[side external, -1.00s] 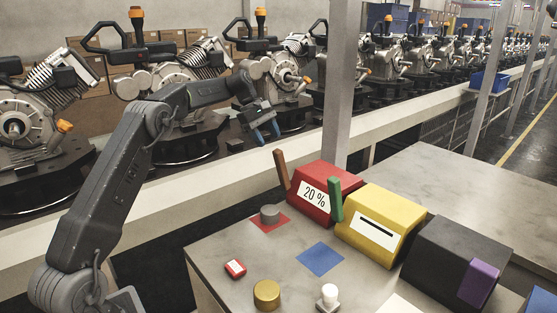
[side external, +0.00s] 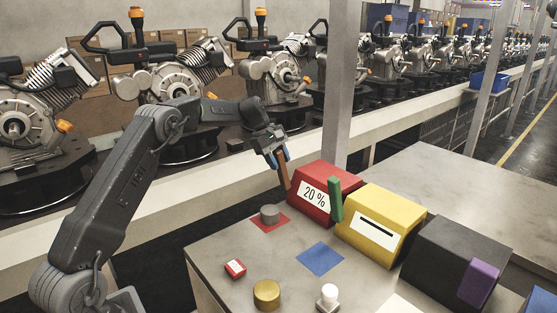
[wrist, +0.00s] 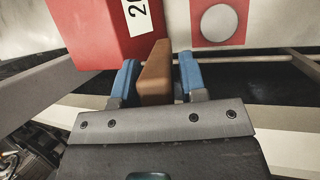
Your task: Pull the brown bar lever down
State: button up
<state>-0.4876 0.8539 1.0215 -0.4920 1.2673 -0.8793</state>
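The brown bar lever (side external: 284,179) is at the left side of the red box (side external: 315,187), which has a white "20 %" label. In the side view it stands up, slightly tilted. My gripper (side external: 279,158) is at the lever's upper part. In the wrist view the lever (wrist: 155,74) lies between the two blue fingers of my gripper (wrist: 158,76). The left finger is very close to the lever; whether it touches cannot be told. A narrow gap shows between the lever and the right finger.
A green lever (side external: 336,200) stands beside the yellow box (side external: 382,222). A black box (side external: 450,258) has a purple lever (side external: 478,283). A grey cylinder (side external: 270,214) sits on a red square in front. A metal post (side external: 340,90) rises behind the red box. Engines line the conveyor.

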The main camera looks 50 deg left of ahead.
grip_shut()
jog(key=shift+s, duration=0.1)
dwell(0.3)
jog(key=s+f+t, duration=0.1)
jog(key=s+t, duration=0.1)
jog(key=s+f+m+t, duration=0.1)
jog(key=s+f+t, duration=0.1)
jog(key=t, duration=0.1)
jog(key=s+f+t, duration=0.2)
jog(key=shift+s+m+t+h, duration=0.3)
jog(key=shift+s, duration=0.05)
jog(key=shift+s+f+m+t+h, duration=0.3)
jog(key=shift+f+m+t, duration=0.1)
jog(key=shift+f+t, duration=0.7)
jog(key=shift+s+f+m+t+h, duration=0.3)
jog(key=shift+f+m+t, duration=0.1)
jog(key=shift+f+t, duration=0.6)
jog(key=shift+s+f+m+t+h, duration=0.3)
jog(key=shift+f+m+t, duration=0.1)
jog(key=shift+f+t, duration=0.7)
jog(key=shift+f, duration=0.1)
